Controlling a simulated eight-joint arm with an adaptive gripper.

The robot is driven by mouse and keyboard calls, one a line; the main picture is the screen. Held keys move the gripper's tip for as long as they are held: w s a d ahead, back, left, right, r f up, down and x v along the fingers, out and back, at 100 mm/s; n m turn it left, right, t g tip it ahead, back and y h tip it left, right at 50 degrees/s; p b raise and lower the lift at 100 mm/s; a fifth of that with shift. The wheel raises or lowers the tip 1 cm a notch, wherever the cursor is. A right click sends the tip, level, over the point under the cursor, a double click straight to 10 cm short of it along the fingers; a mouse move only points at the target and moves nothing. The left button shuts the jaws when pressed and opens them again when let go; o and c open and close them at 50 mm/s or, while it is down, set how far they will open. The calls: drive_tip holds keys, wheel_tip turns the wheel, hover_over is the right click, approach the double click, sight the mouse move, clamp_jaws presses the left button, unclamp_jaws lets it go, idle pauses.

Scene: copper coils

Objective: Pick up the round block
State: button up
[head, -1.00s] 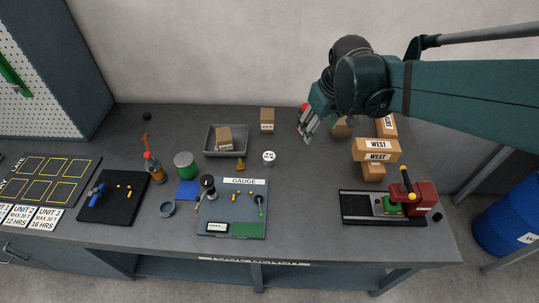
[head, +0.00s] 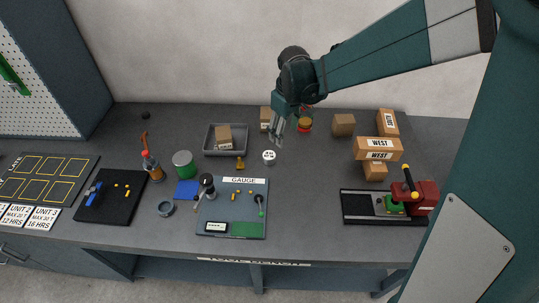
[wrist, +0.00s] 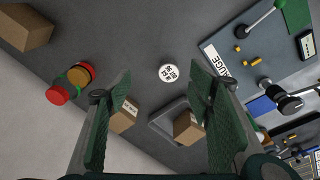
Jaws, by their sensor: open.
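The round block, a small white-topped disc with dark print (head: 269,157), stands on the bench to the right of the grey tray. It also shows in the wrist view (wrist: 168,72), between and beyond my fingertips. My gripper (head: 275,140) is open and empty, above and a little behind the block in the head view. In the wrist view, the two green fingers (wrist: 160,85) are spread wide, and nothing is between them. The block is fully visible in the wrist view and apart from both fingers.
A grey tray (head: 207,142) with a small carton stands left of the block. A brass piece (head: 240,163) lies nearby. The gauge board (head: 215,205) is in front. Bench is bare just right of the block.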

drive_tip(key=n+g+b, duration=0.1)
drive_tip(key=n, duration=0.1)
hover_over(269, 155)
wheel_tip(269, 155, down, 10)
drive_tip(key=shift+f, duration=0.25)
drive_tip(key=shift+f, duration=0.1)
drive_tip(key=shift+f, duration=1.2)
drive_tip(key=shift+f, duration=2.6)
drive_tip(key=c, duration=1.1)
